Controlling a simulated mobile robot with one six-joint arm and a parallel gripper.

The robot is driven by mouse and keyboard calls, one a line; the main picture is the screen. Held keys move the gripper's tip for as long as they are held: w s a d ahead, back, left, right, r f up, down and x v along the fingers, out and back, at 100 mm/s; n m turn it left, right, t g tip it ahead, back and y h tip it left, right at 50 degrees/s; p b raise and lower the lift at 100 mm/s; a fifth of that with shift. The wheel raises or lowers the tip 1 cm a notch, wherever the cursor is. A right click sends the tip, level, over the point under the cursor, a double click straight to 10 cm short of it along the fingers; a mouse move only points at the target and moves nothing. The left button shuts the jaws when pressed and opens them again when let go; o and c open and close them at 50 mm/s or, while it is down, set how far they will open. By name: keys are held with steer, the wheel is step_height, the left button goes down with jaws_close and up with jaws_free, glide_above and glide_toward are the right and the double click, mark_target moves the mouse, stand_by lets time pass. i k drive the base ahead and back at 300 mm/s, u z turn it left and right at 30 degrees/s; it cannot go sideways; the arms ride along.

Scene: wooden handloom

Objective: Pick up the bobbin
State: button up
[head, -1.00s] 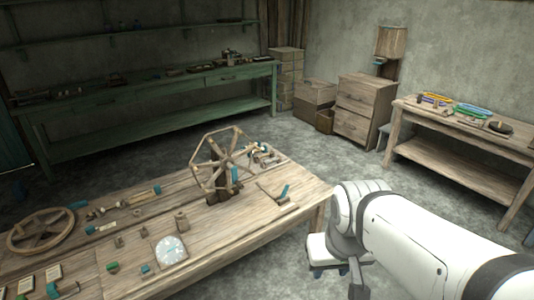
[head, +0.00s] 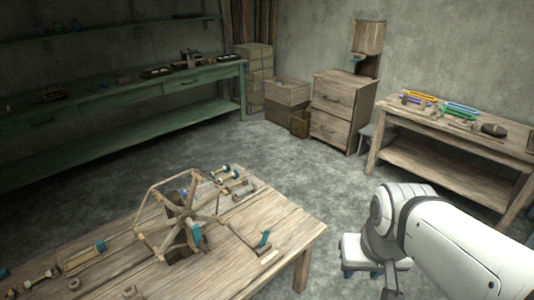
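I cannot tell for sure which piece is the bobbin. Small spool-like pieces with teal parts (head: 228,172) lie on the wooden table behind the spoked wheel (head: 188,215). A longer piece with a teal end (head: 88,256) lies on the same table at the left. The white end of my arm hangs to the right of the table, apart from all of these. My gripper (head: 372,272) is small and partly hidden at the lower end of the arm, and its fingers cannot be made out clearly. No held object is visible.
The wooden table (head: 285,232) ends to the left of my arm. A side table (head: 450,118) with coloured tools and a dark oval piece stands at the right. A drawer cabinet (head: 342,95), crates and a green workbench (head: 130,108) line the back. The floor between is clear.

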mark_target(250, 188)
steer(key=u, duration=0.1)
steer(key=i, duration=1.2)
steer(key=u, duration=0.8)
steer(key=i, duration=0.4)
steer(key=u, duration=0.3)
